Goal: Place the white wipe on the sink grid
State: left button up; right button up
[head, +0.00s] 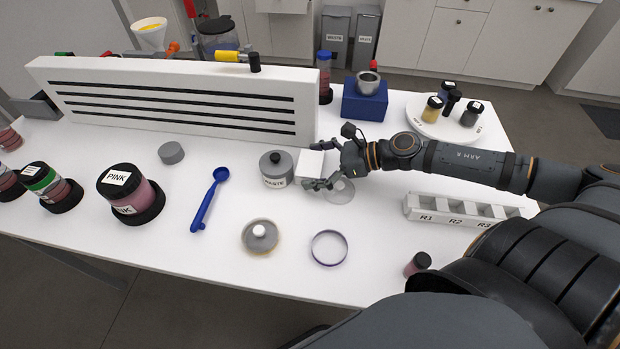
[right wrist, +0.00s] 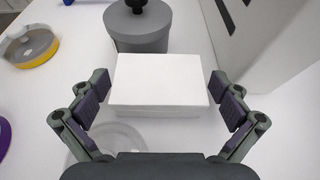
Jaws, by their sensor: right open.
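A white block-like piece (head: 309,166), which looks like the white wipe, is beside a grey lidded jar labelled WASTE (head: 275,171). My right gripper (head: 324,165) is open at its right side, fingers spread. In the right wrist view the white wipe (right wrist: 158,82) lies between the open fingers, with a gap on each side; the grey jar (right wrist: 138,28) stands just beyond it. I cannot make out a sink grid for certain. A long white panel with dark slots (head: 180,70) stands at the back. My left gripper is not in view.
A clear round dish (head: 341,191) lies under my right gripper. A blue scoop (head: 209,198), a ring (head: 329,248), a knobbed lid (head: 260,236) and a PINK jar (head: 130,192) are around. A rack marked R1 to R3 (head: 410,211) is at right; the front middle is mostly clear.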

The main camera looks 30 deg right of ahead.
jog(key=shift+a, duration=0.1)
jog(key=shift+c, duration=0.3)
jog(key=c, duration=0.8)
jog(key=shift+r, duration=0.1)
